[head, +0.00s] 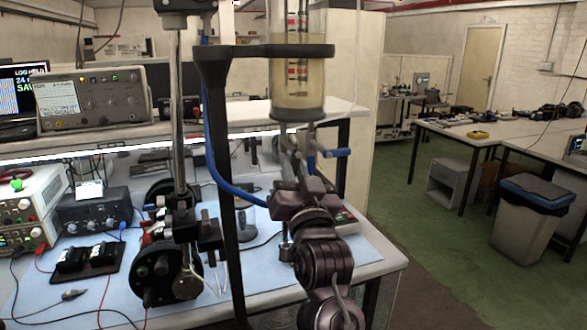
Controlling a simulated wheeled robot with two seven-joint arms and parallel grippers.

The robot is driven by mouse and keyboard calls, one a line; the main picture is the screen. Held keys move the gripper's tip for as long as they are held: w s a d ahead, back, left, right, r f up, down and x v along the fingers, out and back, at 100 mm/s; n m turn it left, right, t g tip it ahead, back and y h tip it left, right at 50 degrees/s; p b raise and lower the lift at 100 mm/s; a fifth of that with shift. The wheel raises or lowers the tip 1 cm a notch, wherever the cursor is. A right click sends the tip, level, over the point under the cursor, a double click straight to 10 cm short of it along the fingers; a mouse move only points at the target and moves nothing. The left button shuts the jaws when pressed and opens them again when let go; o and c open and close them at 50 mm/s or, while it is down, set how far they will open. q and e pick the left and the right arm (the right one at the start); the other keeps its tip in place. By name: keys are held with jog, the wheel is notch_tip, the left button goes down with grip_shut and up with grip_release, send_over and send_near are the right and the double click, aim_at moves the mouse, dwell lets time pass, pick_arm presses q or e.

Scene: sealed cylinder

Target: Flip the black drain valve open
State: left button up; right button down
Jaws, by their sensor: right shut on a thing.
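A clear cylinder (298,75) with pale yellowish liquid hangs upright in a black frame (240,52) at the top middle. Short fittings (285,131) and a side valve with a blue handle (336,153) sit below its base. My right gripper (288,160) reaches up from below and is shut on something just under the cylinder. The part between its fingers is mostly hidden, and I cannot clearly make out the black drain valve or its lever angle. My left gripper is not in view.
A blue tube (222,180) runs down beside the frame's black post. A metal rod (178,120) and a black round device (165,270) stand left of it. Instruments (92,100) fill the left bench. Open green floor (430,240) lies to the right.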

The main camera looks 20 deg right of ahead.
jog(key=shift+d+n+y, duration=0.2)
jog(key=shift+n+y, duration=0.4)
jog(key=shift+n, duration=0.55)
jog(key=shift+d+n+y, duration=0.2)
jog(key=shift+n+y, duration=0.4)
jog(key=shift+n, duration=0.55)
jog(key=c, duration=1.4)
grip_release()
jog(key=shift+c, duration=0.2)
jog(key=b+v, duration=0.4)
jog(key=v, duration=0.3)
jog(key=shift+s+f, duration=0.25)
jog(key=shift+s, duration=0.05)
